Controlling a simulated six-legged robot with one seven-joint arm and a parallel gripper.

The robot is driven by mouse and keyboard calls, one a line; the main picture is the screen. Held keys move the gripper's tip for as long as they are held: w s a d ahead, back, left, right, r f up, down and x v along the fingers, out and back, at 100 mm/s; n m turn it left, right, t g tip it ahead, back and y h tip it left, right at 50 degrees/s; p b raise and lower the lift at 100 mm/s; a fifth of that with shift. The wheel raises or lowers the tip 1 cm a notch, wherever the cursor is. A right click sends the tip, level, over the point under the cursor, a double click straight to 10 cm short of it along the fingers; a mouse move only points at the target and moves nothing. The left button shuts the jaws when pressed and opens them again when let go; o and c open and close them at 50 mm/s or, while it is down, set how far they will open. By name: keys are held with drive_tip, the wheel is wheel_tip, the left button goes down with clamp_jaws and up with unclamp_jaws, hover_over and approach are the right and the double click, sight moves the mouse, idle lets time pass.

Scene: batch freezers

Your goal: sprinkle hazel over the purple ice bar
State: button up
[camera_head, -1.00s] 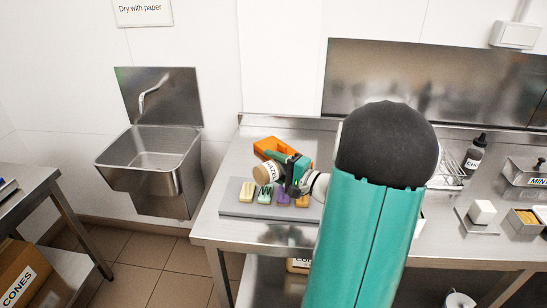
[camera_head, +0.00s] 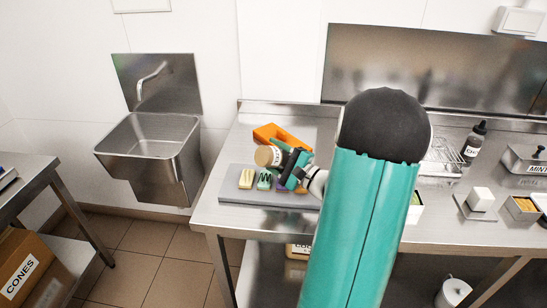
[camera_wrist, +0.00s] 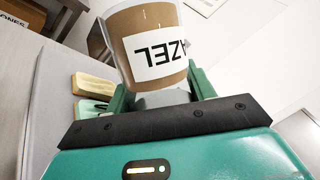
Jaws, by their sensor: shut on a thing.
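My gripper (camera_wrist: 155,92) is shut on the hazel jar (camera_wrist: 150,45), a clear jar of brown contents with a white label, upside down in the wrist view. In the head view the jar (camera_head: 268,156) lies tilted on its side above the grey tray (camera_head: 232,194). On the tray are a pale yellow bar (camera_head: 246,179) and a mint green bar (camera_head: 264,180). The purple ice bar (camera_head: 283,186) is mostly hidden behind my gripper. The yellow bar (camera_wrist: 94,83) and the green bar (camera_wrist: 90,108) also show in the wrist view.
A wire rack (camera_head: 440,157), a dark bottle (camera_head: 474,141) and a white block (camera_head: 480,199) are farther right on the steel counter. A sink (camera_head: 150,150) hangs on the wall at left.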

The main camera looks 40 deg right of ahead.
drive_tip(key=shift+r, duration=0.35)
drive_tip(key=shift+f, duration=0.75)
drive_tip(key=shift+r, duration=0.75)
drive_tip(key=shift+f, duration=0.8)
drive_tip(key=n+g, duration=0.1)
drive_tip(key=n, duration=0.3)
drive_tip(key=shift+r+n+y, duration=0.1)
drive_tip(key=shift+n+y, duration=0.2)
drive_tip(key=shift+r+n+g, duration=0.4)
drive_tip(key=shift+r+n, duration=0.2)
drive_tip(key=shift+n, duration=0.45)
drive_tip(key=shift+r+n+g, duration=0.4)
drive_tip(key=shift+r+n, duration=0.15)
drive_tip(key=shift+n, duration=0.5)
